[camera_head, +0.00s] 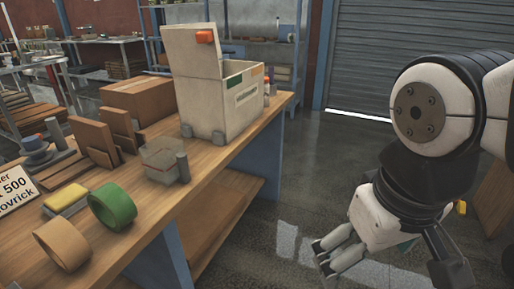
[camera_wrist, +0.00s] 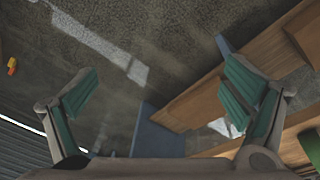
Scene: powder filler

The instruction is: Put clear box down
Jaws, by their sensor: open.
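The clear box (camera_head: 163,158) stands upright on the wooden workbench (camera_head: 150,210), just in front of the large white case and beside a small grey cylinder. My gripper (camera_head: 328,257) is off to the right of the bench, over the floor and apart from the box. In the wrist view my gripper (camera_wrist: 160,90) has its two green-padded fingers spread wide with nothing between them. The clear box does not show in the wrist view.
A white case (camera_head: 240,100) with its lid raised stands behind the box. A green tape roll (camera_head: 112,206), a tan roll (camera_head: 62,244), a yellow sponge-like block (camera_head: 65,198) and brown boxes (camera_head: 138,97) crowd the bench's left side.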

